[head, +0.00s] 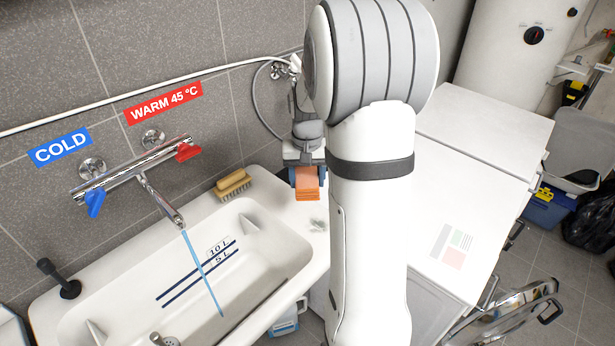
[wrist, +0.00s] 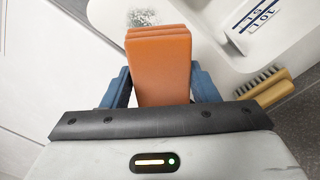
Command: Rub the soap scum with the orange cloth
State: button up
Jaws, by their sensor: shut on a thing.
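The orange cloth (head: 308,188) is a folded block held in my gripper (head: 307,174), above the sink's right-hand rim. In the wrist view the cloth (wrist: 160,62) sits between the two blue fingers of my gripper (wrist: 160,85), which is shut on it. The soap scum (head: 318,224) is a small grey speckled patch on the white rim, just in front of the cloth in the head view. In the wrist view the scum (wrist: 142,17) lies just beyond the cloth's far end, partly hidden by it. I cannot tell whether the cloth touches the rim.
A wooden brush (head: 233,184) lies on the sink's back rim, left of the cloth. Water runs from the wall tap (head: 135,170) into the sink (head: 270,215). A white appliance (head: 485,140) stands to the right. A hose (head: 150,90) runs along the tiled wall.

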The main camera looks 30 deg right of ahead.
jog(key=shift+f, duration=0.1)
jog(key=shift+s+d+f+b, duration=0.1)
jog(key=shift+f+b, duration=0.4)
jog(key=shift+f, duration=0.05)
notch_tip(320, 180, down, 4)
jog(key=shift+r+b, duration=0.15)
jog(key=shift+b, duration=1.05)
